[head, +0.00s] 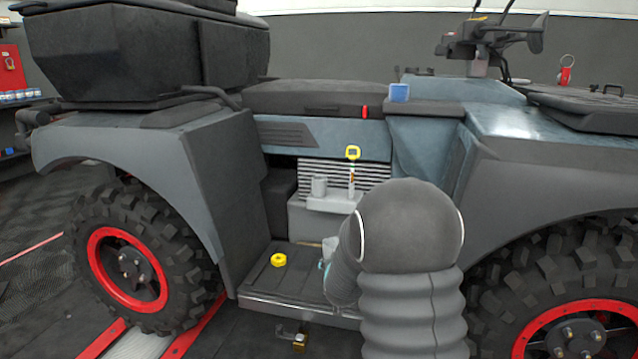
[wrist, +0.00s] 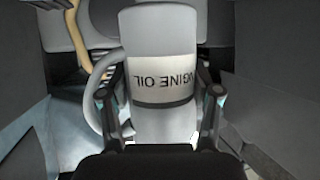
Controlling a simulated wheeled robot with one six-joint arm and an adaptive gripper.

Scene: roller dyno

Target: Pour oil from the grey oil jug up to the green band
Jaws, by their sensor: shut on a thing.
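My gripper (wrist: 159,98) is shut on the grey oil jug (wrist: 164,119) in the wrist view, one finger on each side of it. The jug's pale label reads "ENGINE OIL" upside down, its first letter cut off, and its handle is at left. In the head view my arm hides most of the gripper and jug, low in front of the engine. A grey upright cylinder (head: 319,185) stands on the engine block (head: 312,222). A yellow-handled dipstick (head: 352,153) stands to its right. A yellow cap (head: 279,260) lies on the footboard (head: 262,285). I cannot make out a green band or any oil.
The quad bike's rear wheel (head: 128,262) is at left and its front wheel (head: 570,325) at right. The seat (head: 315,97) overhangs the engine bay, and side panels flank it. The footboard around the cap is clear.

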